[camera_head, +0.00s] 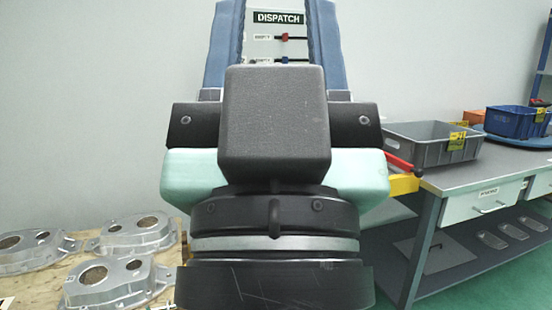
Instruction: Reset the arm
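My own arm fills the middle of the head view, with a dark block on top, pale green parts at its sides and a dark round joint below.
Several aluminium castings (118,283) lie on a wooden surface (172,254) at lower left. At right, a grey workbench (462,176) carries a grey bin (410,150) and a blue bin (507,125). A "DISPATCH" sign (279,17) hangs behind the arm.

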